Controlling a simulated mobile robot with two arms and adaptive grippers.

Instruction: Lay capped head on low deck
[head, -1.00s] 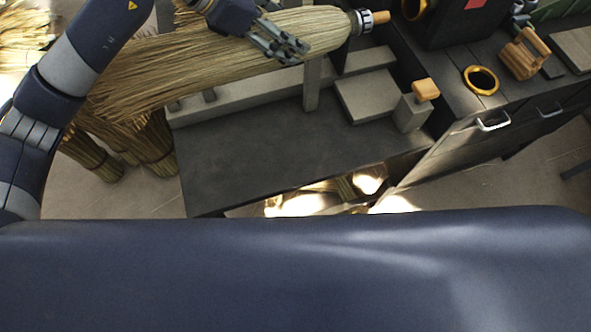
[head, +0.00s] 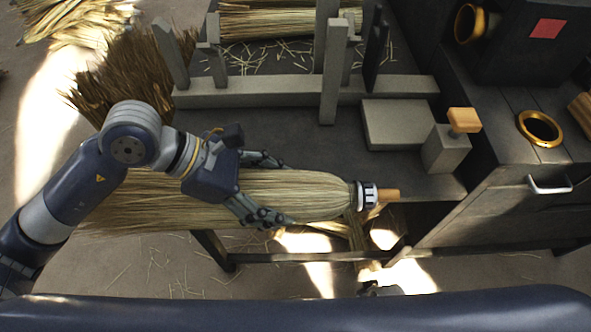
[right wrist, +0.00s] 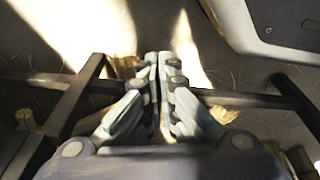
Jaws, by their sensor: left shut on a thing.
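The capped head (head: 320,192) is a long straw bundle with a black-and-white collar and a wooden stub at its right end. In the head view it lies level across the front edge of the low deck (head: 270,130), a dark bench top. My left gripper (head: 272,190) is shut around the straw, one finger on each side. I cannot tell whether the bundle touches the deck. My right gripper (right wrist: 160,65) has its fingers together, with nothing seen between them; it points down over the floor.
A pale rail (head: 270,92) with upright posts runs behind the deck. A grey block (head: 398,122) and a wood-topped post (head: 446,148) stand at the deck's right. A cabinet with a gold ring (head: 540,128) is further right. Straw bundles stand at left.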

